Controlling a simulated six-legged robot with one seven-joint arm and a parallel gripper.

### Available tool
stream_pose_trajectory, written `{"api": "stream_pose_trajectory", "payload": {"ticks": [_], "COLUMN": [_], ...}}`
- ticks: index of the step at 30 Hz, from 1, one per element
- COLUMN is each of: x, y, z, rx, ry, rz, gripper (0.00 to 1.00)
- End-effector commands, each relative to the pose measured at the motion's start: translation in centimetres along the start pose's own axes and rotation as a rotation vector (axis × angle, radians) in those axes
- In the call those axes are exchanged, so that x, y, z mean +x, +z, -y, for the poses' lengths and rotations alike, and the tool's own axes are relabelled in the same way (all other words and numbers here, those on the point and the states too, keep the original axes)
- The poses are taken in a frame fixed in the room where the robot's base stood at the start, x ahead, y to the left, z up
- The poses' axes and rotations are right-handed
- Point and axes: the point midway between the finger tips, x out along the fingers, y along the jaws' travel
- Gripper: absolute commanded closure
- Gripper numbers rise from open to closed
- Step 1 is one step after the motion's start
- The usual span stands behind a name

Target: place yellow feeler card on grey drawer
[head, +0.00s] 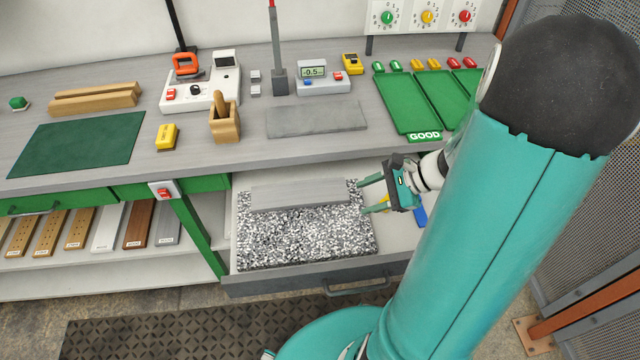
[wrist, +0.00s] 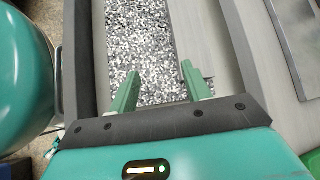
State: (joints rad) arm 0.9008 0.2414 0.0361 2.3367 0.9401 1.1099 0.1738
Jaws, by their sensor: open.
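The grey drawer (head: 325,284) is pulled open below the bench. A black-and-white speckled slab (head: 300,235) lies in it, with a grey bar (head: 300,193) along the slab's back part. My gripper (head: 368,195) is open over the slab's right edge. In the wrist view the fingers (wrist: 160,72) are spread, with speckled surface and nothing held between them. A small yellow piece (head: 384,199) shows beside the fingers in the head view, mostly hidden; I cannot tell if it is the feeler card. The wrist view does not show it.
A blue piece (head: 420,215) lies in the drawer right of my gripper. The bench holds a yellow block (head: 167,136), a wooden holder (head: 224,122), a grey plate (head: 317,119), a gauge (head: 324,82) and green trays (head: 405,100). The bench's front edge overhangs the drawer's back.

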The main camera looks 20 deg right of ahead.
Motion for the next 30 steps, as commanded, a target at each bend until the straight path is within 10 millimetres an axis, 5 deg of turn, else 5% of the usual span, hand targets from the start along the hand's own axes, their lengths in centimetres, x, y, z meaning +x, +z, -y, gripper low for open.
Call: {"api": "stream_pose_trajectory", "payload": {"ticks": [6, 18, 24, 30], "x": [0.5, -1.9, -3.9, -4.6], "y": [8.1, 19.3, 23.1, 24.2], "z": [-0.8, -3.1, -3.8, -4.0], "rx": [-0.48, -1.362, -1.709, -1.818], "ry": [0.243, 0.501, 0.525, 0.527], "rz": [-0.143, -0.423, -0.554, -0.601], "gripper": [0.52, 0.52, 0.52, 0.52]}}
